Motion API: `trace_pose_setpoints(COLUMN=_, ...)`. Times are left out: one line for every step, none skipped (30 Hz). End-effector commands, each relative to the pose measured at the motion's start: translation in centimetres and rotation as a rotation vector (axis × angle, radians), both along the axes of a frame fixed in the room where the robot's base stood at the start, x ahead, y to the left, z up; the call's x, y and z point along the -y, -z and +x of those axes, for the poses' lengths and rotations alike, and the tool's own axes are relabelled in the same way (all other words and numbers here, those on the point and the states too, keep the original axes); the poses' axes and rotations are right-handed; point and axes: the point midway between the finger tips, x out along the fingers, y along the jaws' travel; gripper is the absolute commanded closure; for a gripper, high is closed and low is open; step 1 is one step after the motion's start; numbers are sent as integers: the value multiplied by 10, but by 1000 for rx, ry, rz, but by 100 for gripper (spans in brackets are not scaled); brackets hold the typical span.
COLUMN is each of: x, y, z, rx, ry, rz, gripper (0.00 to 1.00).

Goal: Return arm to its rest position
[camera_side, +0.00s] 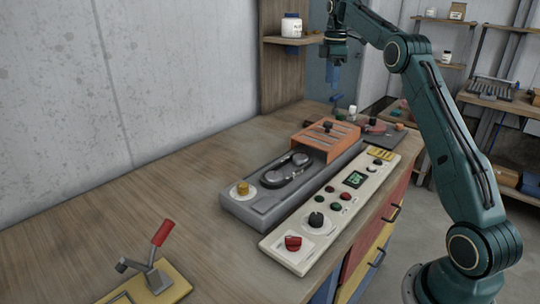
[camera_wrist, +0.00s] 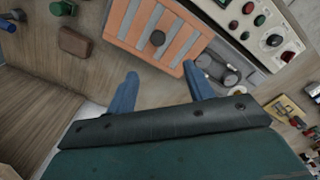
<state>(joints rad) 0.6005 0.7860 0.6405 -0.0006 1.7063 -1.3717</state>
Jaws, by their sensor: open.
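My gripper (camera_side: 335,92) hangs from the raised green arm near the back of the bench in the side view. Its blue fingers point down and stand above the bench top. In the wrist view my gripper (camera_wrist: 160,85) shows two blue fingers spread apart with nothing between them. Below and ahead of it lies the orange slatted cover (camera_wrist: 158,28) with a black knob. That orange cover (camera_side: 326,137) sits on the far part of a grey machine (camera_side: 262,201) in the side view.
A cream control panel (camera_side: 332,203) with knobs, buttons and a green display lies beside the machine. A red-handled lever (camera_side: 160,250) stands at the front left. A white jar (camera_side: 291,26) is on a wall shelf. The left bench area is clear.

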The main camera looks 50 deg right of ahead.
Motion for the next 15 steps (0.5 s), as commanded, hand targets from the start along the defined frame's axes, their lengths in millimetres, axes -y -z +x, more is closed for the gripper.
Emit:
trace_pose_setpoints(x=-5, y=-4, z=0, rx=4, ry=4, rz=-3, gripper=48)
trace_pose_setpoints(x=-9, y=-7, z=0, rx=8, ry=9, rz=-6, gripper=48)
trace_pose_setpoints(x=-14, y=-11, z=0, rx=13, ry=17, rz=-8, gripper=48)
trace_pose_setpoints(x=-19, y=-15, z=-1, rx=18, ry=24, rz=-11, gripper=48)
trace_pose_setpoints(x=-23, y=-18, z=-2, rx=21, ry=33, rz=-13, gripper=48)
trace_pose_setpoints(x=-30, y=-23, z=-2, rx=29, ry=44, rz=-16, gripper=48)
trace_pose_setpoints(x=-37, y=-27, z=-3, rx=35, ry=54, rz=-19, gripper=48)
trace_pose_setpoints(x=-43, y=-30, z=-4, rx=41, ry=64, rz=-21, gripper=48)
trace_pose_setpoints(x=-51, y=-36, z=-6, rx=50, ry=78, rz=-26, gripper=48)
trace_pose_setpoints(x=-58, y=-40, z=-8, rx=57, ry=90, rz=-27, gripper=48)
trace_pose_setpoints(x=-65, y=-44, z=-10, rx=64, ry=101, rz=-30, gripper=48)
trace_pose_setpoints(x=-73, y=-48, z=-13, rx=73, ry=117, rz=-32, gripper=48)
trace_pose_setpoints(x=-80, y=-52, z=-15, rx=79, ry=128, rz=-34, gripper=48)
trace_pose_setpoints(x=-87, y=-55, z=-18, rx=88, ry=140, rz=-36, gripper=48)
trace_pose_setpoints(x=-96, y=-59, z=-21, rx=97, ry=156, rz=-38, gripper=48)
